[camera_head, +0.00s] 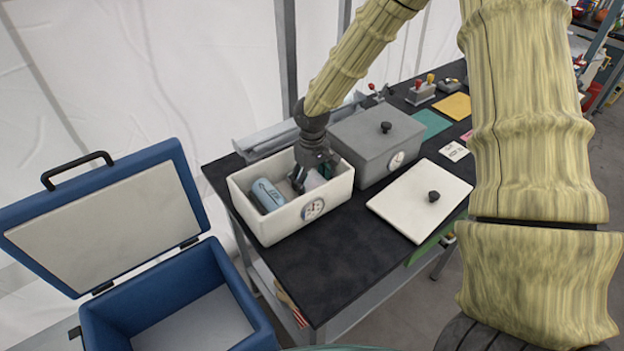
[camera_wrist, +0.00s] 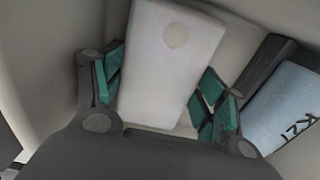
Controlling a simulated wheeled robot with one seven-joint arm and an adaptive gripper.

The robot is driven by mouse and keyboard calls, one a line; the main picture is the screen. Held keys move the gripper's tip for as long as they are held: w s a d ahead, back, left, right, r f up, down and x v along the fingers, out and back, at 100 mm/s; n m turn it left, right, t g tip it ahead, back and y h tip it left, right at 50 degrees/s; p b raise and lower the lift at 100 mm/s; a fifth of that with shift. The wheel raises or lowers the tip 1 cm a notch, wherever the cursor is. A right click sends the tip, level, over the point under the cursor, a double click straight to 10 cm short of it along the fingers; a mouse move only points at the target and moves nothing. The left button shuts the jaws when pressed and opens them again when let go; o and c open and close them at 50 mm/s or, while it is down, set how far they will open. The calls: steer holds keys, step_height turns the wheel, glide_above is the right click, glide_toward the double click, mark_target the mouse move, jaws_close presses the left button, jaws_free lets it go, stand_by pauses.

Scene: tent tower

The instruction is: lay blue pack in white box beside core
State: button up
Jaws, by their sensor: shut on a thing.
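The white box (camera_head: 262,225) stands open on the dark table, with a round dial-like mark on its front. Inside it at the left lies a light blue cylinder with dark writing, taken as the core (camera_head: 268,194); it also shows at the right edge of the wrist view (camera_wrist: 292,105). My gripper (camera_head: 304,186) reaches down into the box, right of the core. Its teal finger pads are shut on a pale block, taken as the blue pack (camera_wrist: 168,62), which looks nearly white with a round spot. Whether the block touches the box floor cannot be told.
A closed grey box (camera_head: 372,145) stands right behind the white box. A white lid with a black knob (camera_head: 410,205) lies on the table at the right. An open blue cooler (camera_head: 165,265) stands at the left. Dark table surface in front of the white box is clear.

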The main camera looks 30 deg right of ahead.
mark_target(312, 182)
steer(key=o, duration=0.9)
steer(key=shift+f, duration=0.1)
step_height(312, 182, up, 12)
steer(key=shift+r+b, duration=0.2)
steer(key=shift+b, duration=0.85)
